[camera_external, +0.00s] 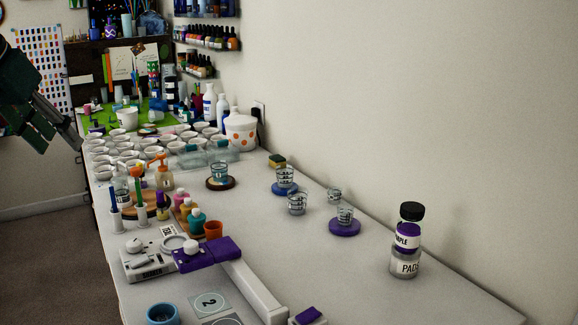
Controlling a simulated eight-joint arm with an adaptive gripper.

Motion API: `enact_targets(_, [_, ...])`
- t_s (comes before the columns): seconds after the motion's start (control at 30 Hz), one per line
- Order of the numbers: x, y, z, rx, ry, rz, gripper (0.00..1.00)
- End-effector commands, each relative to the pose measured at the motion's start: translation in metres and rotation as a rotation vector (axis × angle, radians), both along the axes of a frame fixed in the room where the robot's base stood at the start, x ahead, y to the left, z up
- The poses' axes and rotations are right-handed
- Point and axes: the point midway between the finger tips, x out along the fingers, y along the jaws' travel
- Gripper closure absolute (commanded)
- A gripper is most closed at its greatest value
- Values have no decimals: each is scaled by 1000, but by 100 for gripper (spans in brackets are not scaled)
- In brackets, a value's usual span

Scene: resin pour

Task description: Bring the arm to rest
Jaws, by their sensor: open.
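My gripper (62,133) is at the left edge of the view, dark green, raised and pointing down to the right. It hangs in the air beside the left edge of the table, near the far rows of cups. Its fingers are apart and nothing shows between them. Most of my arm is cut off by the left edge of the picture.
The long white table (400,285) carries many white cups (100,168), pump bottles, measuring cups (297,203) on coasters, a scale (148,262) and stacked jars (406,240). A wall runs along the right. The table's near right part is mostly clear.

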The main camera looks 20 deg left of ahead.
Motion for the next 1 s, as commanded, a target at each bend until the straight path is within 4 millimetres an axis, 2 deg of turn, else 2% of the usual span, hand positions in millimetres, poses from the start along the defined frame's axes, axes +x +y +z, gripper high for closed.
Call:
enact_targets(0.03, [0,0,-16,0,0,0,54])
enact_targets(0.1, [0,0,-27,0,0,0,54])
enact_targets(0.33, [0,0,-53,0,0,0,54])
enact_targets(0.5, [0,0,-60,0,0,0,54])
enact_targets(1.0, [0,0,-59,0,0,0,54])
